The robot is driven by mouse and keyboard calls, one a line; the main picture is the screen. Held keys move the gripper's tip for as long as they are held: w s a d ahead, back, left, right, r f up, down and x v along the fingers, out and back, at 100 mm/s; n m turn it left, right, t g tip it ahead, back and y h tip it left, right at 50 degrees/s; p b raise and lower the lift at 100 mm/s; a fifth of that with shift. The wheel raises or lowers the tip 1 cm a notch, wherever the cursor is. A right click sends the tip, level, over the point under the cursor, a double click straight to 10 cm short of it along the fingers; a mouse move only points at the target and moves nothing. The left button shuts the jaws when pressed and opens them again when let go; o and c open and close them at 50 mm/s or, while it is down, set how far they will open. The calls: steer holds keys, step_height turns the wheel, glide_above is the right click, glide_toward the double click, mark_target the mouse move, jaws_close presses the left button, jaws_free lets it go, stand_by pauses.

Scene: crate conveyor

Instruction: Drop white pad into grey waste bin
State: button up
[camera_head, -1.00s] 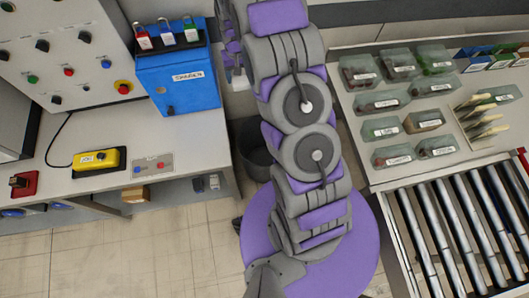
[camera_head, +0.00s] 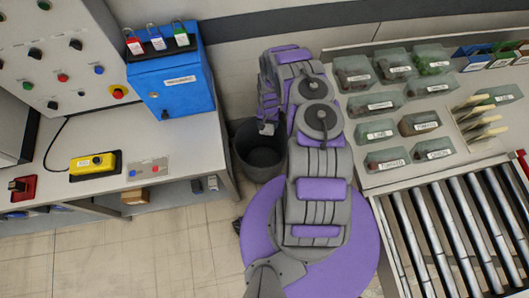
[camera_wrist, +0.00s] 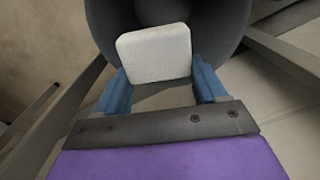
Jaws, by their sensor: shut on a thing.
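The white pad (camera_wrist: 155,54) is held between the two blue fingers of my gripper (camera_wrist: 160,80) in the wrist view. Behind the pad, the dark round opening of the grey waste bin (camera_wrist: 226,22) fills the upper middle of that view. In the head view the grey waste bin (camera_head: 258,157) stands on the floor between the left bench and the right table. My gripper (camera_head: 266,128) shows small at the bin's upper rim, partly hidden by my arm. The pad cannot be made out in the head view.
A workbench (camera_head: 195,150) with a blue box (camera_head: 172,85) and a yellow button unit (camera_head: 93,164) is left of the bin. At right are a table with several labelled clear bins (camera_head: 385,160) and a roller conveyor (camera_head: 440,235). Tiled floor (camera_head: 120,250) is clear at lower left.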

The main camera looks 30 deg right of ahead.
steer(key=shift+s+f, duration=0.2)
steer(key=shift+f, duration=0.25)
steer(key=shift+a+f, duration=0.35)
steer(key=shift+a, duration=0.1)
steer(key=shift+a+f+b, duration=0.3)
steer(key=shift+f+b, duration=0.25)
steer(key=shift+b, duration=0.05)
steer(key=shift+a+f+b, duration=0.3)
steer(key=shift+f+b, duration=0.25)
steer(key=f+b, duration=0.1)
steer(key=f, duration=0.2)
steer(key=shift+d+b, duration=0.35)
steer(key=shift+b, duration=0.05)
steer(key=o, duration=0.9)
steer(key=shift+a, duration=0.15)
steer(key=shift+c, duration=0.2)
steer(key=o, duration=0.3)
steer(key=shift+d, duration=0.25)
steer(key=r+p, duration=0.1)
steer(key=r, duration=0.4)
steer(key=r+p, duration=0.2)
steer(key=r, duration=0.3)
steer(key=d+r+p, duration=0.1)
steer(key=r+p, duration=0.1)
steer(key=r, duration=0.3)
steer(key=shift+w+r, duration=0.15)
steer(key=shift+r, duration=0.95)
